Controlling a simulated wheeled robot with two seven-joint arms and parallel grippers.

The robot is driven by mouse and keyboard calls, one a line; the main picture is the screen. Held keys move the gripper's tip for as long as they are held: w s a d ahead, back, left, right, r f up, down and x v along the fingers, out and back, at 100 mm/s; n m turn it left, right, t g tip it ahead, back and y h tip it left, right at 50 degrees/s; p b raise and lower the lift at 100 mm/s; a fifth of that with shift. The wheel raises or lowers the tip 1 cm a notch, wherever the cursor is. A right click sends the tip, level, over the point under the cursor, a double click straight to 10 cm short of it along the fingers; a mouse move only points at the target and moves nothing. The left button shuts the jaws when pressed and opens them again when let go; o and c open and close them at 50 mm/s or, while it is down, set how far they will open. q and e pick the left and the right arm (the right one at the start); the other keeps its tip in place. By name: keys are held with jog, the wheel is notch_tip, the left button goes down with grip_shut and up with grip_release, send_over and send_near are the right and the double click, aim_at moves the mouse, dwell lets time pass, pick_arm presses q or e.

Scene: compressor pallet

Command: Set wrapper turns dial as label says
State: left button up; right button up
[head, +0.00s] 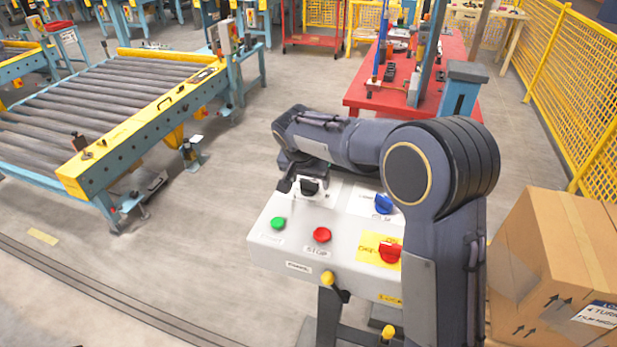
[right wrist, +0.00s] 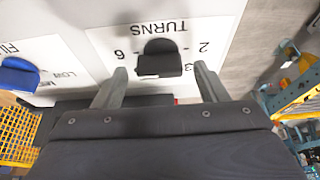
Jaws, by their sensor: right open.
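The black turns dial (head: 310,187) sits at the back left of the grey control panel (head: 262,250). In the right wrist view the dial (right wrist: 160,60) stands on a white plate (right wrist: 110,45) marked TURNS, upside down, with 6 to its left and 2 and 3 to its right. I cannot tell which number it points at. My right gripper (right wrist: 159,70) is open, a finger on either side of the dial with gaps; in the head view it is mostly hidden behind its arm. The box label (head: 598,314) partly reads "4 TURN". My left gripper is not in view.
The panel also carries a blue dial (head: 384,204), a green button (head: 278,223), a red STOP button (head: 322,235) and a red knob (head: 389,252) on yellow. A cardboard box (head: 545,255) stands to the right. A roller conveyor (head: 110,90) is at left; floor between is clear.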

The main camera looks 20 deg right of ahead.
jog(key=c, duration=1)
